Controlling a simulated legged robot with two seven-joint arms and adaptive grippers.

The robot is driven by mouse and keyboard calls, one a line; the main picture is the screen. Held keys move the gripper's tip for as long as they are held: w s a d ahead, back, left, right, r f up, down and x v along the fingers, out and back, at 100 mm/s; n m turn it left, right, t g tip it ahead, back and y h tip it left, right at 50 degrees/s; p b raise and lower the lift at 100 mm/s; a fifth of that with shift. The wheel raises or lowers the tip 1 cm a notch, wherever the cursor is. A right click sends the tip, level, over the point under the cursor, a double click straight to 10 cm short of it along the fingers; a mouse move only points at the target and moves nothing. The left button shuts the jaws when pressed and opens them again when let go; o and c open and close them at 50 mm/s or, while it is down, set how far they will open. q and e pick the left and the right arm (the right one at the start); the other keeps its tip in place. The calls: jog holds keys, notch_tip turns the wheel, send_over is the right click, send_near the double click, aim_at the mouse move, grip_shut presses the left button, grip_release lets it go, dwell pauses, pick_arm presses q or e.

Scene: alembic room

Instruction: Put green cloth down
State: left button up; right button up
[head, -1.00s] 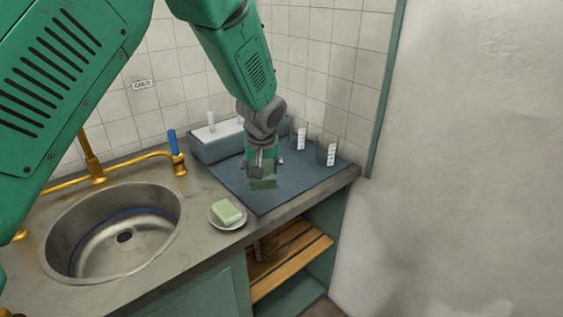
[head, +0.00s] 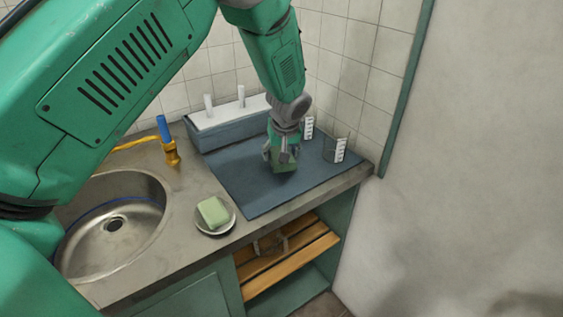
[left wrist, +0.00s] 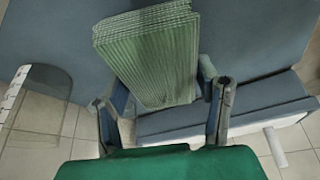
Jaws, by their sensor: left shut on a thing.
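The green cloth (head: 285,165) is a folded block held in my left gripper (head: 282,155) over the blue-grey mat (head: 237,181) on the counter. In the left wrist view the ribbed, layered cloth (left wrist: 158,55) sits between the two fingers of the gripper (left wrist: 165,95). In the head view the cloth is low over the mat; I cannot tell whether it touches. My right gripper is in neither view.
A blue-grey box with a white top (head: 230,112) stands behind the mat. Glass beakers (head: 338,150) stand at its right. A green soap on a dish (head: 229,228) lies at the front left, beside the steel sink (head: 140,232). The mat's front left is clear.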

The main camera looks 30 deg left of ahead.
pick_arm(q)
jog(key=f, duration=0.1)
jog(key=d+f, duration=0.1)
jog(key=shift+s+d+f, duration=0.1)
jog(key=shift+d+f, duration=0.15)
jog(key=shift+f, duration=0.15)
jog(key=shift+a+f, duration=0.1)
jog(key=shift+a, duration=0.1)
jog(key=o, duration=0.8)
jog(key=shift+a+f, duration=0.15)
jog(key=shift+a, duration=0.05)
jog(key=o, duration=0.4)
jog(key=shift+a, duration=0.25)
jog(key=shift+d+r, duration=0.35)
jog(key=shift+d, duration=0.05)
jog(key=v, duration=1.1)
jog(key=shift+s+r, duration=0.1)
jog(key=shift+r, duration=0.1)
jog(key=shift+d, duration=0.15)
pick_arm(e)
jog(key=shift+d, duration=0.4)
pick_arm(q)
jog(key=shift+d, duration=0.1)
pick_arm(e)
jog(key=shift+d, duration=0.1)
